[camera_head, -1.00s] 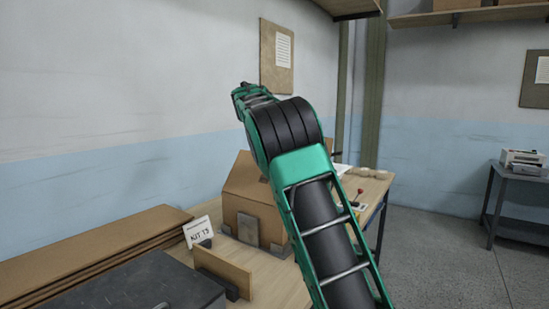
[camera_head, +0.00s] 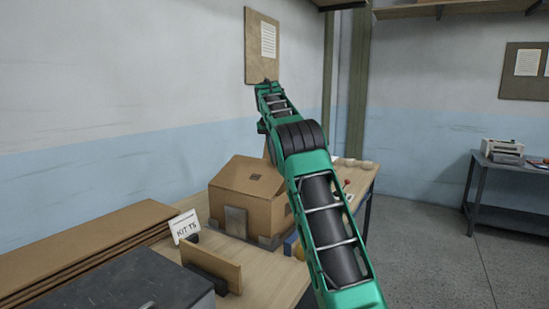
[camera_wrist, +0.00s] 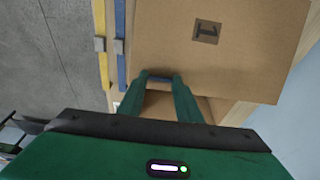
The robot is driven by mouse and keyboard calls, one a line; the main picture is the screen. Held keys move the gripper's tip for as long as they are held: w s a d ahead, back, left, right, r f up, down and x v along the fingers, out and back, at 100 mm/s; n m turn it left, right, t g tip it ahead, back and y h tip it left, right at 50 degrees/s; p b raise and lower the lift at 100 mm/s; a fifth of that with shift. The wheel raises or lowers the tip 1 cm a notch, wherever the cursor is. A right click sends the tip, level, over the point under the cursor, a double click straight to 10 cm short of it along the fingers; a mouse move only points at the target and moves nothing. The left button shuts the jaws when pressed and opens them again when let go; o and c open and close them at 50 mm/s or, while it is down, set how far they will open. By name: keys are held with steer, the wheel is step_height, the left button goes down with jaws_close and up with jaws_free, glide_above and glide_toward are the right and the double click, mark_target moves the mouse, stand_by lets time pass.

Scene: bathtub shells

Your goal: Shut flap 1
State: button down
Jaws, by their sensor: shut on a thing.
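A cardboard box (camera_head: 248,209) stands on the wooden table, with a top panel bearing a dark mark. In the wrist view a broad cardboard flap marked 1 (camera_wrist: 225,65) fills the upper right. My gripper (camera_wrist: 160,78) is at the flap's near edge, its two green fingers partly over it. A small dark blue piece (camera_wrist: 160,76) shows between the fingertips, and the fingers are shut on it. What it belongs to is unclear, as is whether the fingers touch the flap. In the head view my arm crosses the box's right side and the fingers cannot be made out.
Grey brackets (camera_head: 236,221) stand against the box. A KIT card (camera_head: 184,227), an upright brown board (camera_head: 211,263) and a dark case (camera_head: 125,284) lie nearer. Stacked cardboard sheets (camera_head: 90,243) are at left. Yellow (camera_wrist: 103,45) and blue (camera_wrist: 120,45) strips run beside the flap.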

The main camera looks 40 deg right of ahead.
steer(key=w+d+x, duration=0.1)
steer(key=x, duration=0.7)
steer(key=shift+d, duration=0.35)
steer(key=c, duration=1.3)
jaws_free()
steer(key=shift+w+f, duration=0.1)
steer(key=v, duration=1)
steer(key=shift+w+r, duration=0.1)
steer(key=shift+r, duration=0.35)
steer(key=shift+r, duration=0.1)
